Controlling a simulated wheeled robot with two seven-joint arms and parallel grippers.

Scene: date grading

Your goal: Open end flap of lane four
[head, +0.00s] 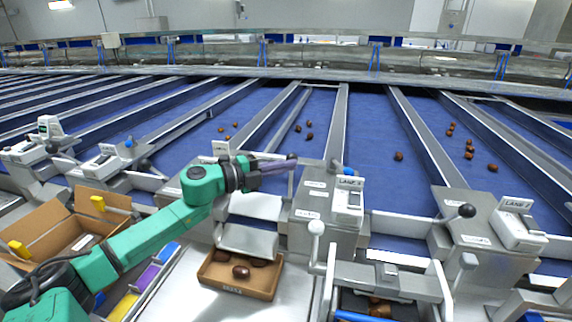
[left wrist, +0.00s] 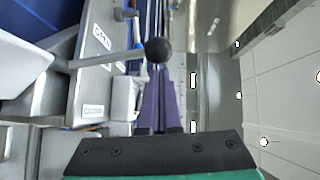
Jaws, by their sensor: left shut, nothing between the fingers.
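My left gripper (head: 290,161) reaches in from the left, its purple fingers shut and empty, pointing right. A black ball knob (left wrist: 158,51) sits just beyond the fingertips (left wrist: 160,75) in the left wrist view, on a pale lever rod; I cannot tell whether they touch. My arm partly hides the lane end to the left of the box marked lane 3 (head: 349,182). A sloping metal plate (head: 255,206) shows below my gripper. I cannot read a lane four label or tell the flap's position. My right gripper is not in view.
A cardboard tray (head: 235,290) with several dates stands under the lane end. An open cardboard box (head: 60,215) is at left. The lane 2 box (head: 517,204) and its black knob (head: 466,210) are at right.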

